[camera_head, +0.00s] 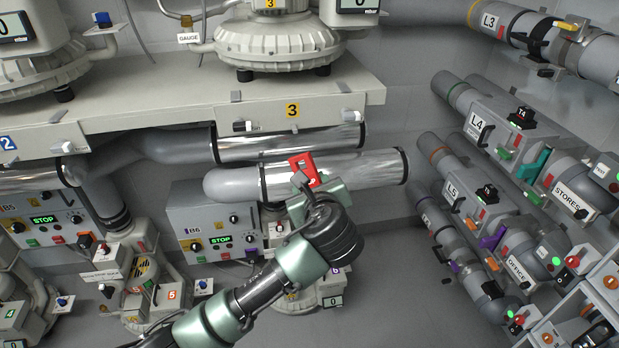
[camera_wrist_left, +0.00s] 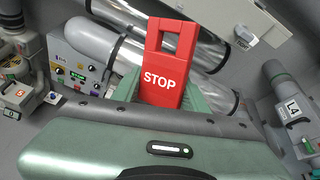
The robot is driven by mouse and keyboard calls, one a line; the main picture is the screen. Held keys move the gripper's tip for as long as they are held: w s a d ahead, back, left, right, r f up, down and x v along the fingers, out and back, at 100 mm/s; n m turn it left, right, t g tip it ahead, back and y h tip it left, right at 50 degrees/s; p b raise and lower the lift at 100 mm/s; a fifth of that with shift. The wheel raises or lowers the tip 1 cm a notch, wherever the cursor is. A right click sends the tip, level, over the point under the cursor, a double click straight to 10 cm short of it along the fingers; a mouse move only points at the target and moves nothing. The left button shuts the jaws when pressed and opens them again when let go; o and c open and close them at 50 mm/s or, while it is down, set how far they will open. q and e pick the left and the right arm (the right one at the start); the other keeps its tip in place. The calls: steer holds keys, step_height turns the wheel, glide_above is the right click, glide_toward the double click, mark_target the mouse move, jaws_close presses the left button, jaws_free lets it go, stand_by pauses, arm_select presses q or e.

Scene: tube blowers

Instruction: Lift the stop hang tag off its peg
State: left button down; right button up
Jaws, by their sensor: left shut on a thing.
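The red stop hang tag (camera_wrist_left: 165,75) shows large in the left wrist view, with white STOP lettering and a square hole near its top. It also shows in the head view (camera_head: 304,168), in front of the shiny horizontal pipes. My left gripper (camera_head: 308,186) is shut on the tag's lower part, with green fingers on both sides of it. No peg shows in the tag's hole; pipe shows behind it. The peg itself cannot be made out. My right gripper is in neither view.
Shiny pipes (camera_head: 340,170) run close behind the tag. The B6 control box (camera_head: 212,228) stands to the left. A grey shelf (camera_head: 190,95) with blowers is above. Labelled tubes (camera_head: 482,120) line the right wall. Open wall and floor lie between.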

arm_select(q)
steer(key=shift+s+d+p, duration=0.15)
steer(key=shift+s+p, duration=0.65)
steer(key=shift+s, duration=0.3)
steer(key=shift+s+d+p, duration=0.15)
steer(key=shift+s+p, duration=0.6)
steer(key=shift+s, duration=0.3)
